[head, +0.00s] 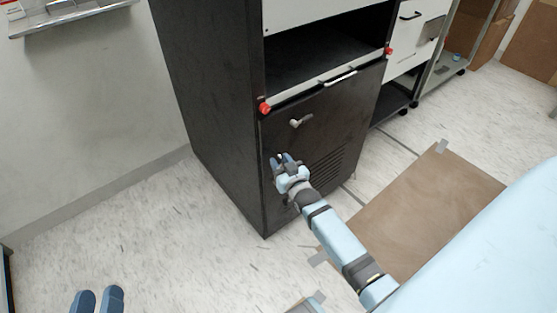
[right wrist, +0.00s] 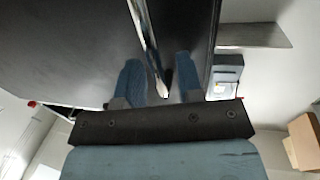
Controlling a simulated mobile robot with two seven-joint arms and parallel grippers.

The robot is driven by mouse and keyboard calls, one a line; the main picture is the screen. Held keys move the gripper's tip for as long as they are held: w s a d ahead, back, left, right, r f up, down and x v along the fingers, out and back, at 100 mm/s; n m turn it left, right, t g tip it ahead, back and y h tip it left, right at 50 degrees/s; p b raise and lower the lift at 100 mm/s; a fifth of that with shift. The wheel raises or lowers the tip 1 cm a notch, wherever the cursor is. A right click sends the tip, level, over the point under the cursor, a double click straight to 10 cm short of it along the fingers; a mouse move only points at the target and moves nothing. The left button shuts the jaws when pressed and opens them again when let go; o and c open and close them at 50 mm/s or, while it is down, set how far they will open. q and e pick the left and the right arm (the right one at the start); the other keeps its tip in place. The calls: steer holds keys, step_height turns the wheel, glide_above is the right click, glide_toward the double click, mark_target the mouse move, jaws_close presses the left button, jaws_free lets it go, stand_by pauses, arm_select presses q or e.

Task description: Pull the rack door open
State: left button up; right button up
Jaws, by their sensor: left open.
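The black rack door (head: 335,135) is the lower front panel of a tall dark rack (head: 215,90). It looks closed. A small silver handle (head: 301,120) sits near the upper left of the door. My right gripper (head: 281,159) is in front of the door, below and slightly left of that handle, with its fingers apart. In the right wrist view its two blue fingers (right wrist: 158,82) stand apart on either side of a thin shiny strip (right wrist: 148,42); I cannot tell whether they touch it. My left gripper (head: 98,300) is open and empty over the floor at bottom left.
Above the door is an open dark shelf bay (head: 325,55) with red knobs (head: 264,108) at its lower corners. A brown board (head: 425,212) lies on the floor at right. A white drawer cabinet (head: 410,35) stands behind. The floor at left is clear.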

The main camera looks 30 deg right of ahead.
steer(key=shift+c, duration=0.2)
jaws_close()
steer(key=shift+s, duration=0.2)
